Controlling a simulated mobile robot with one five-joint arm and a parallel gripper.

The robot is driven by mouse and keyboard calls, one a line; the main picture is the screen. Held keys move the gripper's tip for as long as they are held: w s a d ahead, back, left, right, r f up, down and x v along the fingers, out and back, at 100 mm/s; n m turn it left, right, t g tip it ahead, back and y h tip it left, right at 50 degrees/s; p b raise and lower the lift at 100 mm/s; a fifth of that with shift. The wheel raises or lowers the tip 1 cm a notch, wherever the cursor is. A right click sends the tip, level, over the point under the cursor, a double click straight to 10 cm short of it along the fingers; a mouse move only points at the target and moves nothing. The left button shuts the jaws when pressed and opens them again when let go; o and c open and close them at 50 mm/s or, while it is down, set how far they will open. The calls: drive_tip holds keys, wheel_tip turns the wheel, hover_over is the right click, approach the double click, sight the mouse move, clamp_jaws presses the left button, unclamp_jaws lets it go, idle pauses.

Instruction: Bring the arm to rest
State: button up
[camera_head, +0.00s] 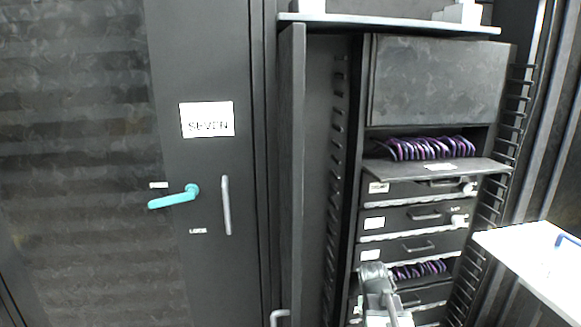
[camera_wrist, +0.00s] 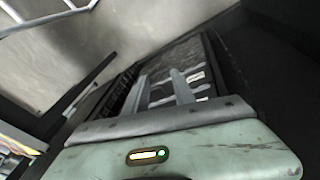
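My gripper (camera_wrist: 160,78) shows in the wrist view with its two grey fingers apart and nothing between them. Its pale green housing with a small lit indicator fills the bottom of that view. Beyond the fingers is a dark, blurred surface with a few whitish patches. In the head view, part of my arm shows at the bottom, in front of the lower drawers of the open rack (camera_head: 413,215). I cannot make out the fingertips clearly there.
A black cabinet door (camera_head: 200,60) labelled SEVEN, with a teal handle (camera_head: 174,198), stands at the left. One rack tray (camera_head: 437,168) is pulled out below purple cables (camera_head: 430,147). A white table (camera_head: 535,262) is at the right. A dark door edge (camera_head: 291,170) flanks the rack's left.

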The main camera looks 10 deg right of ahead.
drive_tip(key=s+a+f+n+g+y, duration=0.1)
drive_tip(key=s+a+n+y, duration=0.25)
drive_tip(key=a, duration=1.45)
wheel_tip(320, 180, up, 16)
drive_tip(key=p, duration=1.5)
drive_tip(key=shift+s+a+f+p, duration=0.15)
drive_tip(key=shift+s+a+p, duration=0.2)
drive_tip(key=shift+s+a, duration=0.1)
drive_tip(key=shift+f, duration=0.1)
